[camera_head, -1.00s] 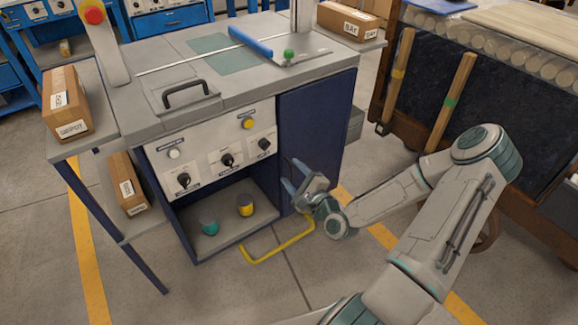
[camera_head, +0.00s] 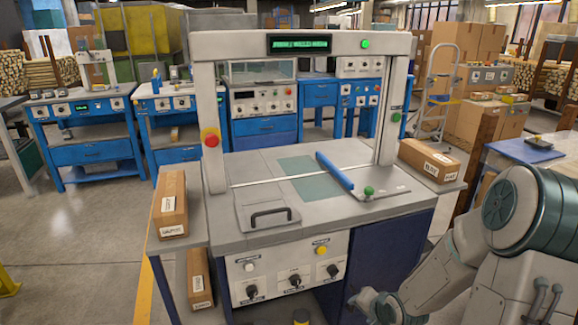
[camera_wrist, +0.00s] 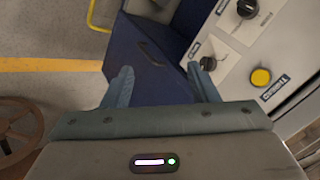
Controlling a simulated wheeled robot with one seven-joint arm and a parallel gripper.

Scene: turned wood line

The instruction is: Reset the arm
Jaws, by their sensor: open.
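My gripper (camera_head: 374,304) is at the bottom edge of the head view, in front of the dark blue side panel (camera_head: 395,255) of the grey machine. The wrist view shows my gripper (camera_wrist: 160,72) with its two blue-grey fingers spread wide apart and nothing between them. The blue panel (camera_wrist: 150,55) with a dark slot handle lies beyond the fingers. My arm is bent at the right of the head view, its elbow large and close. In the wrist view, the right fingertip appears near the control panel (camera_wrist: 255,50); whether it touches cannot be told.
The machine has a grey frame with a red button (camera_head: 211,138) and a closed lid with a black handle (camera_head: 268,214). A yellow rail (camera_wrist: 95,18) is near the floor.

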